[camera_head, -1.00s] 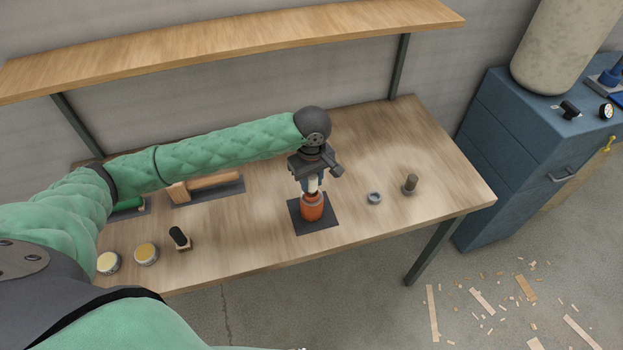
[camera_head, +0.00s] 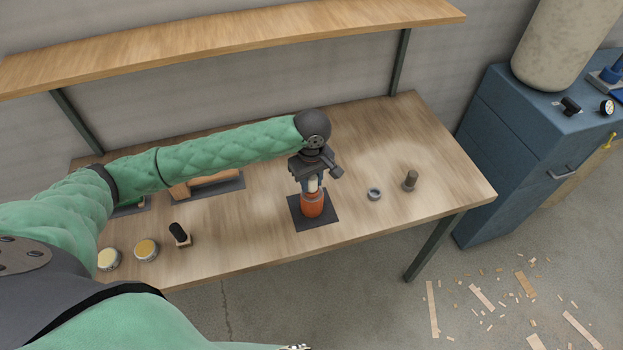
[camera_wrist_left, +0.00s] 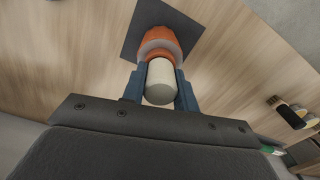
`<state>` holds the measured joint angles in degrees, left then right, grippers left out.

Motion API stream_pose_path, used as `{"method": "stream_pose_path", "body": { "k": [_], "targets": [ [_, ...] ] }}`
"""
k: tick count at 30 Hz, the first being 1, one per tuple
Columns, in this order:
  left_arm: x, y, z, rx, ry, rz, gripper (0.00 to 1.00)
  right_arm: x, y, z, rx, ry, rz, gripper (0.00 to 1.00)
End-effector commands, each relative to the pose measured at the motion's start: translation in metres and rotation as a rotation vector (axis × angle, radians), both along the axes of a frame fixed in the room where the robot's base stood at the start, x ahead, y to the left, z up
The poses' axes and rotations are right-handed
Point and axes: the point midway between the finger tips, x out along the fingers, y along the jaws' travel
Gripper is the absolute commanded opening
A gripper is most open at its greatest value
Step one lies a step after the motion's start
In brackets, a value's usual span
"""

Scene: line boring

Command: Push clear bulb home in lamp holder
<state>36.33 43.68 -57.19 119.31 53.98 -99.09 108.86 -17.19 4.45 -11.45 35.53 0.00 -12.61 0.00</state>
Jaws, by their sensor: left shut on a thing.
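The orange lamp holder (camera_head: 312,206) stands upright on a dark square mat (camera_head: 329,218) on the workbench. It also shows in the left wrist view (camera_wrist_left: 161,40), beyond the fingers. My left gripper (camera_head: 312,187) points down above the holder and is shut on the pale, whitish bulb (camera_head: 313,184). In the left wrist view the bulb (camera_wrist_left: 160,82) sits between the two blue fingers, in line with the holder's mouth. How deep the bulb sits in the holder is hidden. My right gripper is not clearly visible; only a small metallic bit shows at the bottom edge.
A grey ring (camera_head: 374,194) and a small dark peg (camera_head: 410,181) stand right of the mat. Two round tins (camera_head: 146,250), a black-handled stamp (camera_head: 180,236) and a wooden tool (camera_head: 214,183) lie left. A shelf (camera_head: 230,42) hangs behind. The bench's right end is clear.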

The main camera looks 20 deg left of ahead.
Motion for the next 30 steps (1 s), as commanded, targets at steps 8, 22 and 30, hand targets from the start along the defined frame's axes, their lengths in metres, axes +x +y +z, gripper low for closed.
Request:
{"method": "stream_pose_path", "body": {
  "k": [8, 22, 30],
  "targets": [
    [0.0, 0.0, -0.004, -0.001, 0.001, 0.0, 0.47, 0.0, -0.001, 0.0, 0.0, 0.0, 0.0, 1.0],
    [0.0, 0.0, 0.004, -0.001, -0.001, -0.001, 0.55, 0.0, -0.005, 0.001, -0.004, 0.0, 0.002, 1.0],
    [0.0, 0.0, 0.022, -0.001, 0.0, -0.001, 0.55, 0.0, -0.005, 0.002, -0.004, 0.0, 0.002, 1.0]
  ]
}}
